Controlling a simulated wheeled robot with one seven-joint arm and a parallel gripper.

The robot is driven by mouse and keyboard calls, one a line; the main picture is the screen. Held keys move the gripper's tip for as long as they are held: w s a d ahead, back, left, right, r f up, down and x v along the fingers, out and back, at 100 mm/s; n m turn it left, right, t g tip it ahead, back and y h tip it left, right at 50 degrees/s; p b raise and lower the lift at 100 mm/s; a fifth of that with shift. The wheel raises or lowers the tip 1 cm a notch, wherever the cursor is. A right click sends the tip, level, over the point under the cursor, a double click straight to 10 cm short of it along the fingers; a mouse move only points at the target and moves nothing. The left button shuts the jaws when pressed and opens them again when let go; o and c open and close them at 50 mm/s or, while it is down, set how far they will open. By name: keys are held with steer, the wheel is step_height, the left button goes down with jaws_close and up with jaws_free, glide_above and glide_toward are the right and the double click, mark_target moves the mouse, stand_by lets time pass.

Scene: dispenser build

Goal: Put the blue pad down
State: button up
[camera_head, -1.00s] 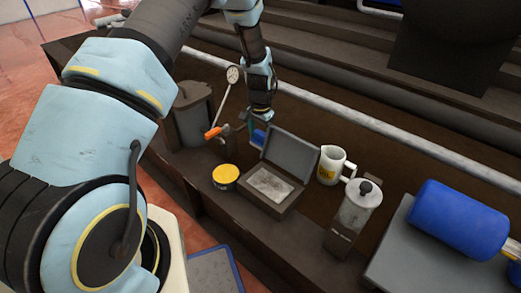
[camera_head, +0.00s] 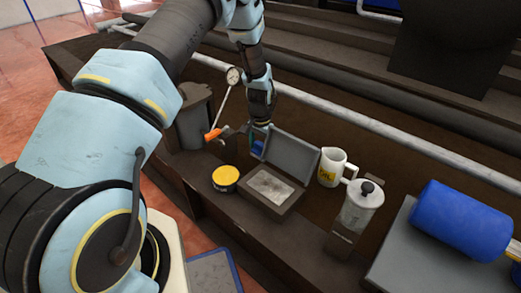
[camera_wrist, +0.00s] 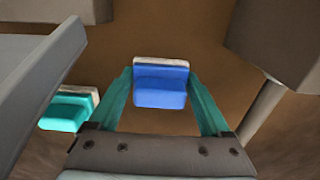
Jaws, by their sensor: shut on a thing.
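The blue pad (camera_wrist: 160,85), a small blue block with a pale edge, sits between the two teal fingers of my gripper (camera_wrist: 162,100) in the wrist view. The gripper is shut on it. In the head view the blue pad (camera_head: 257,147) shows partly, low behind the left part of the open box's lid, below my gripper (camera_head: 260,133). I cannot tell whether the pad touches the brown surface under it. A teal pad with a pale edge (camera_wrist: 68,110) lies left of my gripper in the wrist view.
The open grey box (camera_head: 288,157) stands close to my gripper. A yellow-lidded tin (camera_head: 225,177), an orange-handled tool with a dial (camera_head: 213,134), a white mug (camera_head: 332,167) and a lidded jar (camera_head: 360,205) stand around. A grey bin (camera_head: 193,122) is at left.

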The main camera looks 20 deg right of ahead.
mark_target(261, 144)
steer(key=o, duration=1.2)
steer(key=shift+f, duration=0.6)
steer(key=shift+c, duration=0.2)
step_height(261, 144, up, 14)
steer(key=p, duration=0.3)
steer(key=shift+f, duration=0.25)
steer(key=a+r+n, duration=0.3)
steer(key=a+r, duration=0.2)
steer(key=a, duration=0.3)
steer(key=a+r+n, duration=0.2)
steer(key=a+r, duration=0.4)
steer(key=a, duration=0.3)
steer(key=s+a+r+n, duration=0.3)
steer(key=s+a, duration=0.3)
steer(key=a, duration=0.1)
steer(key=s+a+r+n+t, duration=0.1)
steer(key=s+a+r+n, duration=0.2)
steer(key=s+a, duration=0.3)
steer(key=shift+a+t, duration=0.3)
steer(key=shift+a, duration=0.95)
